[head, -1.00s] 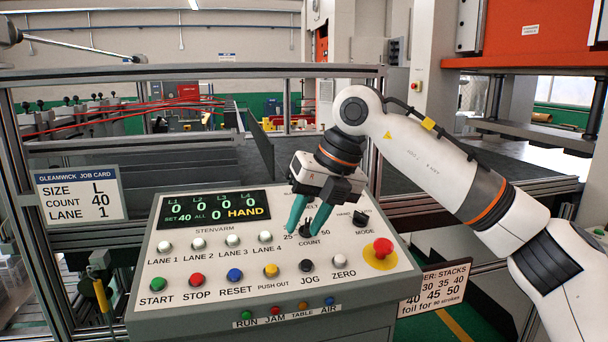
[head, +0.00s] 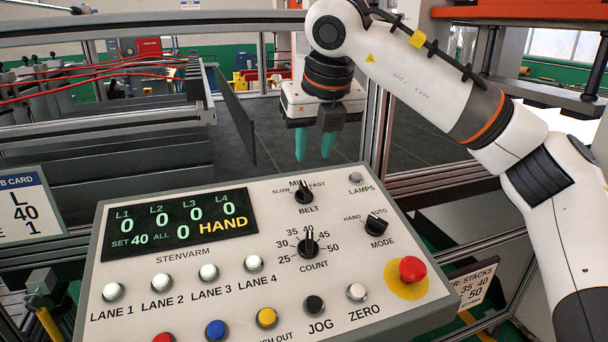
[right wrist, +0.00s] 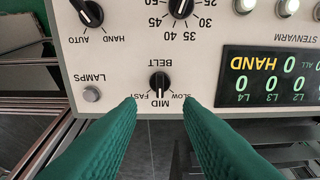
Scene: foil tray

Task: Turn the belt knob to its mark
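The belt knob (head: 304,193) is a small black knob with a white pointer line, near the far edge of the grey control panel (head: 255,190). Its scale reads SLOW, MID, FAST. In the right wrist view the belt knob (right wrist: 160,83) appears upside down, its pointer at or very near MID. My right gripper (head: 314,146) is open and empty, its green fingers apart and pointing down. In the head view it appears just above the panel's far edge, not touching the knob. In the right wrist view the fingertips (right wrist: 160,104) flank the MID label. My left gripper is not in view.
The count knob (head: 308,248) points near 40, and the mode knob (head: 376,225) sits to its right. A red mushroom button (head: 412,270) stands up at the panel's right. The display (head: 180,223) reads SET 40 and HAND. The lamps button (head: 356,179) is beside the belt knob.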

